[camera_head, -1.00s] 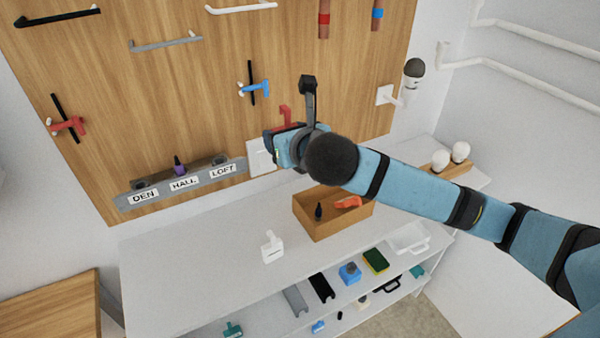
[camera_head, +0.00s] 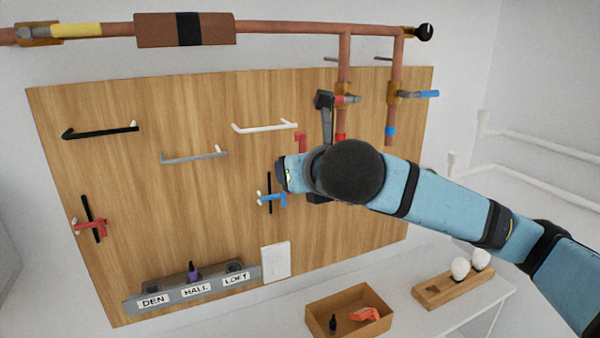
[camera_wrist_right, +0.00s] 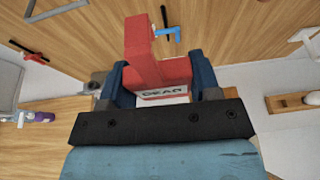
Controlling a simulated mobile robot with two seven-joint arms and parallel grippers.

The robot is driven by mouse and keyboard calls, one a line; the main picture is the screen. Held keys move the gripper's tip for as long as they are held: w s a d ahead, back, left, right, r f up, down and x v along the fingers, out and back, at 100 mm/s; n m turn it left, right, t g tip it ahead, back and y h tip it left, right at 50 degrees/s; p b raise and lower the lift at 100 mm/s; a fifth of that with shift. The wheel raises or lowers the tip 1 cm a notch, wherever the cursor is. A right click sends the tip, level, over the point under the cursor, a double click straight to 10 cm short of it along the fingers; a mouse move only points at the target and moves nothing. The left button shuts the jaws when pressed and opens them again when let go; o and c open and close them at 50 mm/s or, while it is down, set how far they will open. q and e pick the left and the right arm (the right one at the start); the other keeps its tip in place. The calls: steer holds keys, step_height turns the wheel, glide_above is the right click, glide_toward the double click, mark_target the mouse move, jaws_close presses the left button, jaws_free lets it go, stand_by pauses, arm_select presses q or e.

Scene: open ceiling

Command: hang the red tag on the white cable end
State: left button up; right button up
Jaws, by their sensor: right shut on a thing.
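The red tag (camera_wrist_right: 150,65) is between the two blue fingers of my right gripper (camera_wrist_right: 160,82). It has a hook-shaped upper part and a white label with dark lettering, partly covered. In the head view, a red piece of the tag (camera_head: 300,142) shows above my right gripper (camera_head: 290,172), which is in front of the wooden board. A white bar with bent ends (camera_head: 265,127), which looks like the white cable end, is on the board, up and left of the gripper. The tag and this bar are apart. My left gripper is not in view.
A black bar (camera_head: 100,131) and a grey bar (camera_head: 194,156) are on the board (camera_head: 140,230). A blue-handled piece (camera_head: 272,198) is close below my right gripper. Copper pipes (camera_head: 343,55) with valves run above and right. An open wooden box (camera_head: 348,312) stands below.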

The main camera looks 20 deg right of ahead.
steer(key=shift+r+p, duration=0.15)
steer(key=shift+p, duration=0.35)
steer(key=shift+w, duration=0.1)
steer(key=shift+w+a+p, duration=0.15)
steer(key=shift+w+p, duration=0.65)
steer(key=shift+w, duration=2.65)
steer(key=shift+w+a+p, duration=0.1)
steer(key=shift+w+p, duration=0.7)
steer(key=shift+w, duration=2.65)
steer(key=shift+f, duration=0.25)
